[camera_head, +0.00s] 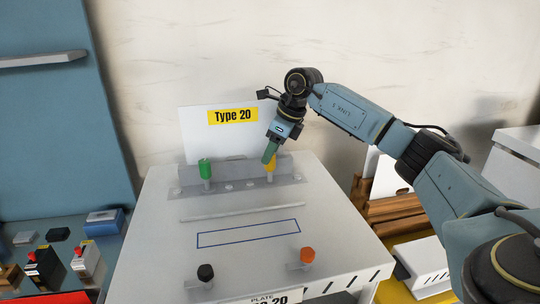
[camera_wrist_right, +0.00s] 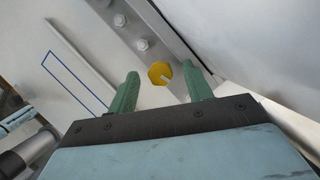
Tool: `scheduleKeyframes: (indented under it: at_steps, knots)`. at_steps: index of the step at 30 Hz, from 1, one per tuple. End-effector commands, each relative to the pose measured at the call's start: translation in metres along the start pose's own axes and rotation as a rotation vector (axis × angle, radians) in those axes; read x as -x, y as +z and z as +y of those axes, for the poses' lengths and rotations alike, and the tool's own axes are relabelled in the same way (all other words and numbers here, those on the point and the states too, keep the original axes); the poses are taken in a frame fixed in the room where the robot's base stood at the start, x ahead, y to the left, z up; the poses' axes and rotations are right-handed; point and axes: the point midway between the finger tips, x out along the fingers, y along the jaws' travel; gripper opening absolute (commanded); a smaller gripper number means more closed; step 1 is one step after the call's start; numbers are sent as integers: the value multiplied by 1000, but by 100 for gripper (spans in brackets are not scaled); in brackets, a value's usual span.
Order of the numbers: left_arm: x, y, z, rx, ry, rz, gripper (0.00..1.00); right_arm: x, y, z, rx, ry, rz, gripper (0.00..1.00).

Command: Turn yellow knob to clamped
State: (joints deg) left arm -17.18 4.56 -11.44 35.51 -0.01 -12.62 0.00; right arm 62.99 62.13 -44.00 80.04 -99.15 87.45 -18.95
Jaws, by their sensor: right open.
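The yellow knob (camera_head: 271,163) stands at the back right of the white dispenser station (camera_head: 160,240), partly hidden by my right gripper in the head view. It also shows in the right wrist view (camera_wrist_right: 160,73) as a yellow knob with a notch at its edge. My right gripper (camera_head: 268,156) reaches down to it from above. In the right wrist view its green fingers (camera_wrist_right: 160,82) are open, one on each side of the knob, with gaps visible. Whether a finger touches the knob I cannot tell. My left gripper is not in view.
A green knob (camera_head: 205,169) stands at the back left of the station. A black knob (camera_head: 205,272) and an orange knob (camera_head: 307,255) are at its front. A "Type 20" sign (camera_head: 232,116) stands behind. A blue rectangle outline (camera_head: 248,233) marks a clear area.

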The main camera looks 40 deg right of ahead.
Motion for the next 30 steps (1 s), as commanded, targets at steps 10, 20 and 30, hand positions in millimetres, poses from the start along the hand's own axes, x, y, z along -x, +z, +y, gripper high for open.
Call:
scheduleKeyframes:
  at_steps: [10,20,30]
  knots:
    - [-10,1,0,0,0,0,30,79,0,-1,-1,-3,-6,50]
    - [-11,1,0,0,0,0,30,114,0,0,-1,-1,-2,50]
    - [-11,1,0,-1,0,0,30,115,0,0,5,-2,0,50]
